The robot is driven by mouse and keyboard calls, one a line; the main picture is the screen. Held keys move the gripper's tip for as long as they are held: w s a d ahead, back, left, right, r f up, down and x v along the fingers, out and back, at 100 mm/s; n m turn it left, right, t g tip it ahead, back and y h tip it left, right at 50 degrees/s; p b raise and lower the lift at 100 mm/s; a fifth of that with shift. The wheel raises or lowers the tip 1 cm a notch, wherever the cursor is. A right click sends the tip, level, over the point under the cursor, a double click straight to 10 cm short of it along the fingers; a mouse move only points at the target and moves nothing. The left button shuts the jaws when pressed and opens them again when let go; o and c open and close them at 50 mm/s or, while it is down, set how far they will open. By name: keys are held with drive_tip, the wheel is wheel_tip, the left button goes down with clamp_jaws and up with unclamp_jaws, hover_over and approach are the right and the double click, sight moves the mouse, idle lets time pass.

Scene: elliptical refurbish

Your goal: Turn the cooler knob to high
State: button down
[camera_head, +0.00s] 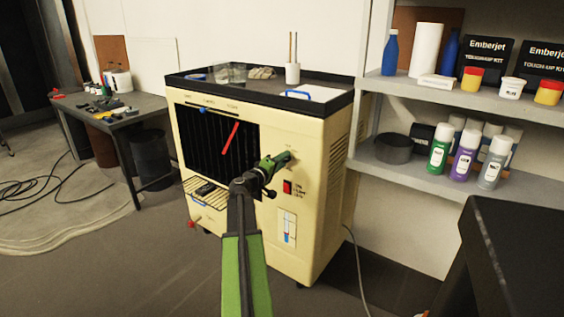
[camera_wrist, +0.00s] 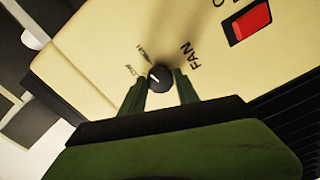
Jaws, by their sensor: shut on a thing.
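The cooler (camera_head: 305,235) is a cream cabinet with a black top rim and a dark grille. Its fan knob (camera_wrist: 163,70) is small, round and black with a white mark. The mark points up-left in the wrist view, towards the small labels that seem to read LOW and HIGH; I cannot tell which it meets. The FAN label (camera_wrist: 193,57) is to the knob's right. My gripper (camera_wrist: 160,84) has one green finger on each side of the knob, shut on it. In the head view my gripper (camera_head: 285,159) is at the cooler's upper right front and hides the knob.
A red switch (camera_head: 287,187) is below my gripper on the cooler front. Shelves with spray cans (camera_head: 467,155) stand at right, and a dark worktop (camera_head: 520,250) is at lower right. A cable (camera_head: 357,265) hangs beside the cooler. Floor at left front is open.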

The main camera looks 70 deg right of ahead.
drive_tip(key=shift+m, duration=1.2)
drive_tip(key=c, duration=0.9)
unclamp_jaws()
drive_tip(key=shift+a, duration=0.1)
drive_tip(key=v, duration=1.7)
drive_tip(key=shift+a, duration=0.1)
